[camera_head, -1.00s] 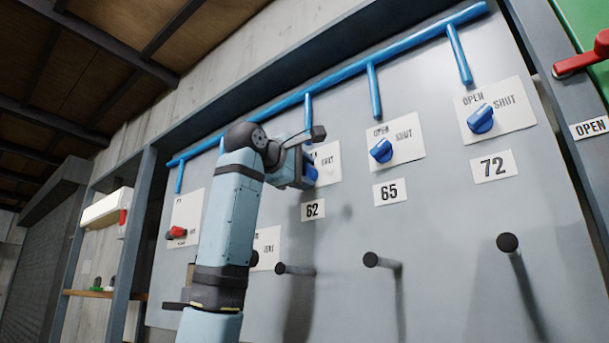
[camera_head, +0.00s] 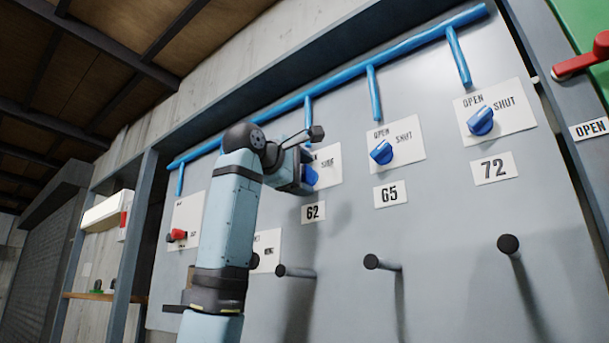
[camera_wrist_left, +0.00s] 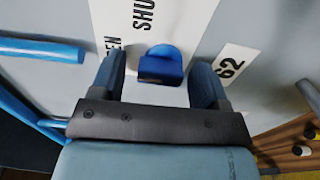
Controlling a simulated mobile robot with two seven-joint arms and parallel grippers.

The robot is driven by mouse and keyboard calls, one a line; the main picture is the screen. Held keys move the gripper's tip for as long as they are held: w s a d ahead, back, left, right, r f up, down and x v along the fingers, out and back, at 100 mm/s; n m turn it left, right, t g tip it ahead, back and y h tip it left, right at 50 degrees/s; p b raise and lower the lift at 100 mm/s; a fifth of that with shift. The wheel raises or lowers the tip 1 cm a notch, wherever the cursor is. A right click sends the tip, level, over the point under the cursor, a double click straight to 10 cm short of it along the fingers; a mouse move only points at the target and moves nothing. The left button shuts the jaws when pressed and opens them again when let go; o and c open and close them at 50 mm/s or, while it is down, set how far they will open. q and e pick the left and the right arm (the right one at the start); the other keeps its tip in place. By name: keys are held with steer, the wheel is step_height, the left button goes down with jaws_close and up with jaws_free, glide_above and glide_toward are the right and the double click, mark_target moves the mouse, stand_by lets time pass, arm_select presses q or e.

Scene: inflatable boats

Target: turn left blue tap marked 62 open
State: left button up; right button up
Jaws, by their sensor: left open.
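The blue tap marked 62 (camera_head: 311,175) is on a white plate on the grey panel, partly hidden behind my left gripper (camera_head: 307,176) in the head view. In the left wrist view the blue tap (camera_wrist_left: 161,66) lies between the two spread fingers of my left gripper (camera_wrist_left: 161,82), with a gap on both sides. The gripper is open. The words OPEN and SHUT show on the plate beside the tap. The label 62 (camera_head: 313,212) is below it. My right gripper is not in view.
Blue taps over labels 65 (camera_head: 381,152) and 72 (camera_head: 481,121) are to the right. A red tap (camera_head: 178,235) is at the left. Several dark-ended pegs (camera_head: 371,261) stick out of the panel below. A blue pipe (camera_head: 340,77) runs along the top.

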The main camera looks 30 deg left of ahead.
arm_select(q)
steer(key=s+a+b, duration=0.1)
steer(key=s+b, duration=0.2)
steer(key=s, duration=1)
steer(key=shift+s, duration=0.2)
